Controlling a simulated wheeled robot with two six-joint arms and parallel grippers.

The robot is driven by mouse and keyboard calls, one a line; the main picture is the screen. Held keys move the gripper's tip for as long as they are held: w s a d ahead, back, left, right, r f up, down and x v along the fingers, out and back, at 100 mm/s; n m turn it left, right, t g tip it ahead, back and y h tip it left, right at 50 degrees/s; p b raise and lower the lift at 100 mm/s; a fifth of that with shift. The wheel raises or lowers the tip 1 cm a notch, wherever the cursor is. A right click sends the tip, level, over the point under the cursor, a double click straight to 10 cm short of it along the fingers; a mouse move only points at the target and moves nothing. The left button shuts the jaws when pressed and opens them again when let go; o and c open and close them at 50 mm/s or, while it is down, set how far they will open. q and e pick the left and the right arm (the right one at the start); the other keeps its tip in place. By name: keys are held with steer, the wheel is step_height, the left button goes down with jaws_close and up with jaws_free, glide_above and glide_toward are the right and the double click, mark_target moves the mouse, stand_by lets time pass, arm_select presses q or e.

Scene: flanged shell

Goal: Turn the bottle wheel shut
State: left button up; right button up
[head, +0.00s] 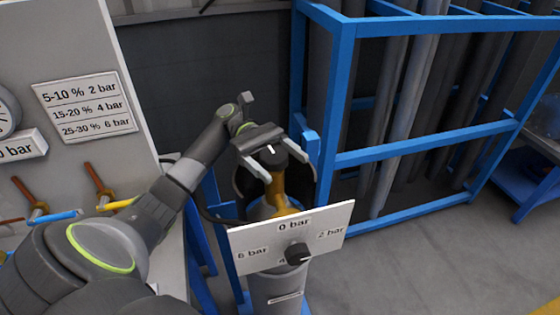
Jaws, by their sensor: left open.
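The bottle (275,292) stands upright in front of me, grey, with a brass valve (278,188) on top. A dark round wheel (273,158) with a small white mark sits on the valve, partly hidden by my gripper. My left gripper (287,171) is open, its two pale fingers apart over the wheel, one on each side. I cannot tell whether the fingers touch the wheel. My right gripper is not in view.
A white dial plate (250,242) marked in bar, with a black knob (297,252), sits in front of the valve. A blue rack (345,90) with grey cylinders stands right. A grey panel (75,60) with pressure labels and coloured levers stands left.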

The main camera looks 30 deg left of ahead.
mark_target(266, 150)
arm_select(q)
steer(key=b+v, duration=0.3)
steer(key=v, duration=0.4)
steer(key=shift+a+f, duration=0.1)
steer(key=shift+a, duration=0.15)
